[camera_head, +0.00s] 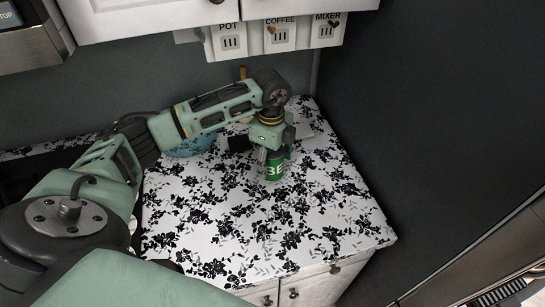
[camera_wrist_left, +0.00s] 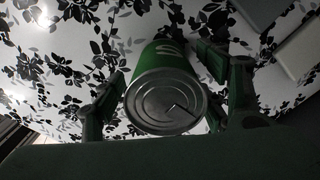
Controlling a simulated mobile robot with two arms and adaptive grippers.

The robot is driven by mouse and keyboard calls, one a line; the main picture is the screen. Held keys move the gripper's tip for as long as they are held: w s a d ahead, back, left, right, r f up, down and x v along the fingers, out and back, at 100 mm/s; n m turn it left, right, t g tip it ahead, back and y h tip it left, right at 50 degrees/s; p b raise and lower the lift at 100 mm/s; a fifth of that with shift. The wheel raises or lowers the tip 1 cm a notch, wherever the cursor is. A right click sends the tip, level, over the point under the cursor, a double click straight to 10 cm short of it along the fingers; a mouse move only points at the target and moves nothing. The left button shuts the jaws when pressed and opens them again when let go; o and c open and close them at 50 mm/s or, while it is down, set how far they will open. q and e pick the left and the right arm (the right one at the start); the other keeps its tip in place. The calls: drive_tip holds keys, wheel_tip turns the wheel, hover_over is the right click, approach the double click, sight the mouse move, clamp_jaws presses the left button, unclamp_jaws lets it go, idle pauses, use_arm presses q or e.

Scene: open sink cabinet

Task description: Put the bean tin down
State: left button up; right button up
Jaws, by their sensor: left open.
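The bean tin (camera_head: 274,169) is green with white letters and stands upright on the patterned counter (camera_head: 330,225) in the head view. My left gripper (camera_head: 268,158) points down right over it, its fingers beside the tin. In the left wrist view the tin's silver lid (camera_wrist_left: 165,101) faces the camera. The fingers of my left gripper (camera_wrist_left: 165,95) are spread on both sides of the tin, with a gap on the left side. Contact on the right side cannot be told. My right gripper is not in view.
A blue bowl (camera_head: 192,145) sits behind my left arm. A pale flat board (camera_head: 303,130) and a dark object (camera_head: 239,143) lie behind the gripper near the wall. The counter's front and right are clear. Cabinets (camera_head: 310,8) hang above.

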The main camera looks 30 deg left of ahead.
use_arm(q)
drive_tip(key=shift+f, duration=0.7)
drive_tip(key=shift+r, duration=0.1)
drive_tip(key=c, duration=1.2)
